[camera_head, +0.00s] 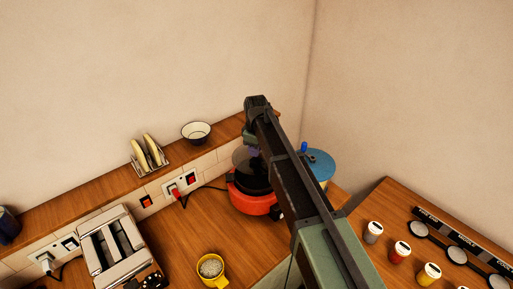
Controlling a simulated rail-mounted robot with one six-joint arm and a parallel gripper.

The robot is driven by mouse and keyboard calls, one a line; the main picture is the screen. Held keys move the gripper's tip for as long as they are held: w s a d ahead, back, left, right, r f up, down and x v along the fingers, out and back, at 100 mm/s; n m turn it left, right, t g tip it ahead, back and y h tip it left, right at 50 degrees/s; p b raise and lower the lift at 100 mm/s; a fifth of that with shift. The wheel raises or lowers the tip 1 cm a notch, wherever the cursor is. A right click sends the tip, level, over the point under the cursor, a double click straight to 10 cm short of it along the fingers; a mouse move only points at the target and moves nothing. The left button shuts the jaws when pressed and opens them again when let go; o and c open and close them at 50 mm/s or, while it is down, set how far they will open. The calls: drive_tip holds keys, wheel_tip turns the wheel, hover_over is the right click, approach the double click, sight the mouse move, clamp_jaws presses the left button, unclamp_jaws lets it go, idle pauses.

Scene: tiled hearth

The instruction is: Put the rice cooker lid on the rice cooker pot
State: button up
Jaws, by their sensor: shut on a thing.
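The rice cooker pot (252,203) is red-orange with a dark upper part and stands on the wooden counter, partly hidden behind my arm. The rice cooker lid (242,159) is a dark, see-through disc that shows just above the pot in the picture, left of my arm. My gripper (252,146) points down over the lid and is shut on it; the fingertips are small and mostly hidden. I cannot tell whether the lid touches the pot's rim.
A blue-lidded pot (320,163) stands close behind my arm on the right. A toaster (117,250) and a yellow mug (211,268) are on the counter to the left. A bowl (196,132) and a toast rack (148,154) sit on the ledge. Jars (399,252) stand at right.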

sight(257, 160)
drive_tip(key=shift+w+d+f, duration=0.1)
drive_tip(key=shift+w+d, duration=0.05)
drive_tip(key=shift+d, duration=0.05)
drive_tip(key=shift+f+b, duration=3)
drive_tip(key=shift+b, duration=0.05)
drive_tip(key=shift+f, duration=0.2)
drive_tip(key=shift+f+b, duration=0.3)
drive_tip(key=shift+b, duration=0.2)
drive_tip(key=shift+f+b, duration=0.45)
drive_tip(key=o, duration=1)
